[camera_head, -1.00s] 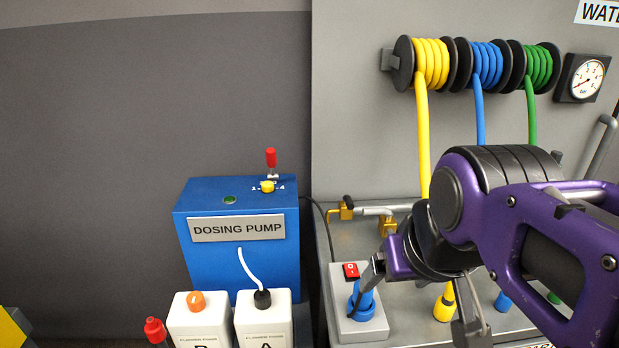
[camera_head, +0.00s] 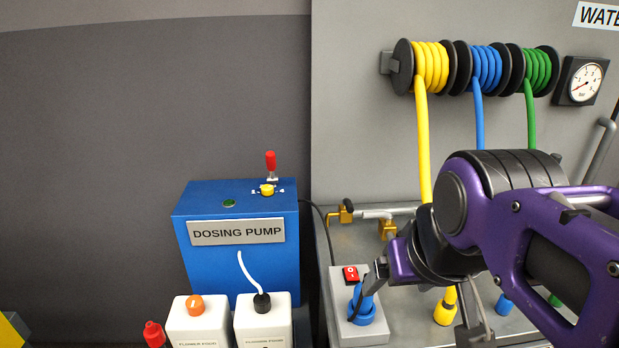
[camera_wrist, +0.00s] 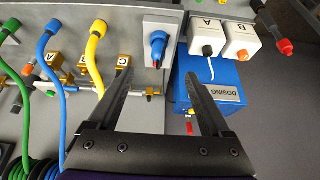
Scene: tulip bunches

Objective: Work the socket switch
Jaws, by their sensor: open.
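The socket (camera_head: 358,328) is a grey box on the grey bench. It has a red rocker switch (camera_head: 350,274) at its back end and a blue plug (camera_head: 362,308) in front of it. My gripper (camera_head: 424,302) is open and empty, tilted downward, with one finger just right of the switch. In the wrist view the socket (camera_wrist: 173,28) lies beyond and between the open fingers of my gripper (camera_wrist: 157,73). There the blue plug (camera_wrist: 158,46) shows clearly and the switch is small. I cannot tell whether a finger touches the switch.
The blue dosing pump (camera_head: 240,268) stands left of the socket, with white bottles (camera_head: 264,326) before it. A brass valve (camera_head: 346,210) and pipe run behind. Yellow (camera_head: 424,145), blue and green hoses hang right of the socket, partly behind my arm.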

